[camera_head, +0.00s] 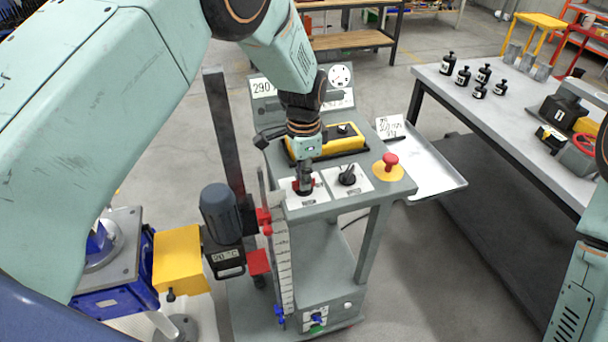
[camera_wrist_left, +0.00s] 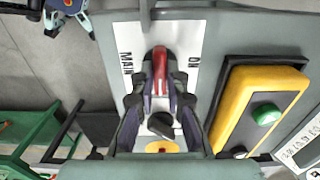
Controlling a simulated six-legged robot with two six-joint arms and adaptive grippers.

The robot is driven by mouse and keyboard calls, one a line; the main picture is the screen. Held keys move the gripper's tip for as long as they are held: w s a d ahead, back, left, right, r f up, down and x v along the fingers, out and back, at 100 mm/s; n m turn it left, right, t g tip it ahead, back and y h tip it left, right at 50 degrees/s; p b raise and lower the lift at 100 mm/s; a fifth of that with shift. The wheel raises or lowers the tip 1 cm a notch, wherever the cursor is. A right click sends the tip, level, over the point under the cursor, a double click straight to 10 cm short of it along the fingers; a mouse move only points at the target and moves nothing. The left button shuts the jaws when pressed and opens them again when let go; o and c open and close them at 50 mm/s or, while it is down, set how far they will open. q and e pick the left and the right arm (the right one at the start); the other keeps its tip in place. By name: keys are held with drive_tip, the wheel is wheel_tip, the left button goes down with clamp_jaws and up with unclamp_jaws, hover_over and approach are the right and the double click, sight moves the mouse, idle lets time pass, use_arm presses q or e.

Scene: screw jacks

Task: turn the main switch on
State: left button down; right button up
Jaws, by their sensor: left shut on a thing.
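The main switch is a red handle (camera_wrist_left: 159,62) on a white plate (camera_wrist_left: 133,40) lettered MAIN on the left and ON on the right in the wrist view. The handle lies along that picture's vertical, not pointing at the ON lettering. In the head view its white plate (camera_head: 316,191) is at the front left of the grey console top, with the handle mostly hidden by my gripper. My left gripper (camera_head: 304,192) reaches down onto it. In the wrist view its two dark fingers (camera_wrist_left: 160,88) are shut on the red handle, one on each side. My right gripper is not seen.
Beside the switch are a black knob (camera_head: 347,176) and a red mushroom button (camera_head: 390,161). A yellow box (camera_head: 331,141) is behind them. A grey motor (camera_head: 221,211) and upright scale (camera_head: 281,262) stand close left. A tray (camera_head: 432,166) juts out right; a bench (camera_head: 520,122) stands beyond.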

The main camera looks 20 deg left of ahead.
use_arm(q)
drive_tip(key=shift+w, duration=0.1)
drive_tip(key=shift+r+n, duration=0.1)
drive_tip(key=shift+n, duration=0.2)
drive_tip(key=n+p, duration=0.1)
drive_tip(key=n, duration=0.6)
drive_tip(key=shift+n, duration=0.3)
drive_tip(key=n, duration=0.5)
drive_tip(key=shift+w+r, duration=0.1)
drive_tip(key=shift+n, duration=2.3)
drive_tip(key=shift+w, duration=0.1)
drive_tip(key=c, duration=1.7)
unclamp_jaws()
drive_tip(key=o, duration=0.3)
drive_tip(key=shift+s, duration=0.2)
